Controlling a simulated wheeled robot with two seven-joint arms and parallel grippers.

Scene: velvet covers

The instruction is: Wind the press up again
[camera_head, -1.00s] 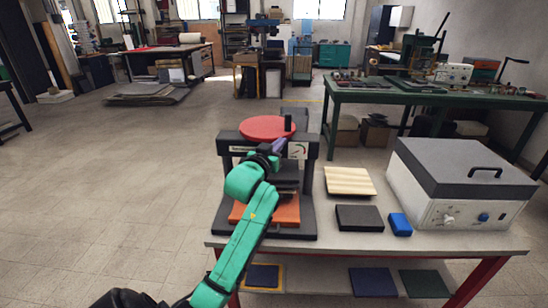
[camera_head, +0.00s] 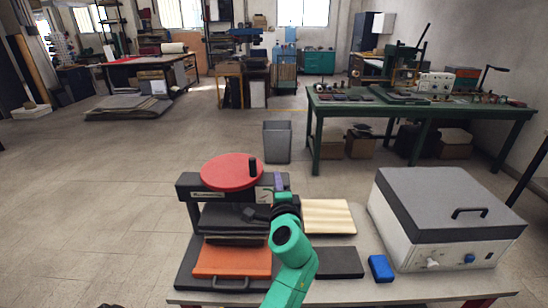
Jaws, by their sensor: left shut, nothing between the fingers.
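The press (camera_head: 190,215) stands at the left of the bench, with a dark frame and a flat red wheel (camera_head: 225,174) on top. An upright black knob (camera_head: 253,167) rises from the wheel's right side. A dark plate (camera_head: 222,217) hangs in the frame above an orange tray (camera_head: 232,262) with a front handle. My left gripper (camera_head: 278,181), with purple fingers, is shut and empty beside the frame's right end. It is right of the knob and apart from it. My arm hides part of the press's right side. My right gripper is not in view.
A pale ribbed board (camera_head: 328,216), a dark slab (camera_head: 338,263) and a blue block (camera_head: 380,268) lie right of the press. A large white box with a grey lid (camera_head: 440,205) fills the bench's right end. A grey bin (camera_head: 277,141) stands behind.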

